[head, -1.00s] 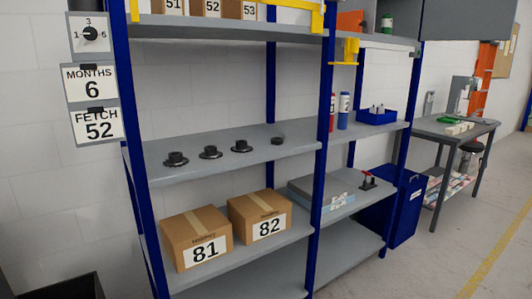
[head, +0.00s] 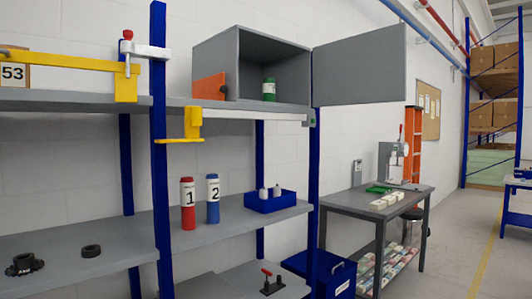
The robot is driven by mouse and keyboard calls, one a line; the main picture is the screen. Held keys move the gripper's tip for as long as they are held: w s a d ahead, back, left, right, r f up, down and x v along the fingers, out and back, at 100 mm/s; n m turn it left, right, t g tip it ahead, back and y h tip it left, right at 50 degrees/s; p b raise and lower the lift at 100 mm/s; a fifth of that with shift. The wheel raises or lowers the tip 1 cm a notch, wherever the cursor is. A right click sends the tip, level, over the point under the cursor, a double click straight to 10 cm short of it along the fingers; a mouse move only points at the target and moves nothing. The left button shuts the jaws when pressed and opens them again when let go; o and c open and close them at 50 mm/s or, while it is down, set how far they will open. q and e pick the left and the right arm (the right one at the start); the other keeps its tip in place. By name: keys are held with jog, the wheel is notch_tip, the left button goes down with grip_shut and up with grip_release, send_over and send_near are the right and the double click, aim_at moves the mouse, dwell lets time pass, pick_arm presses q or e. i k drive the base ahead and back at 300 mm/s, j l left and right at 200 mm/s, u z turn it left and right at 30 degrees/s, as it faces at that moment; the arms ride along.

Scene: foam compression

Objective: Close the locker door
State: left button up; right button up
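The grey locker (head: 222,60) stands on the top shelf at the right end of the blue-posted rack. Its grey door (head: 360,65) is swung wide open to the right, reaching out past the rack's right post. Neither of my grippers shows in the head view.
A yellow bar (head: 70,60) and yellow bracket (head: 193,122) project at the top shelf. Red bottle 1 (head: 188,204), blue bottle 2 (head: 213,200) and a blue bin (head: 271,202) stand below. A workbench (head: 375,202) is at right. Floor shows beyond it.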

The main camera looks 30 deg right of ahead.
aim_at(370, 68)
jog(key=l+u, duration=0.2)
jog(key=l, duration=1.3)
jog(key=l+u, duration=0.25)
jog(key=l, duration=1.3)
jog(key=l+u, duration=0.1)
jog(key=l, duration=0.6)
jog(key=k+l, duration=0.1)
jog(key=l, duration=0.65)
jog(key=l+u, duration=0.15)
jog(key=l, duration=0.55)
jog(key=k+l, duration=0.1)
jog(key=l, duration=0.65)
jog(key=u, duration=0.05)
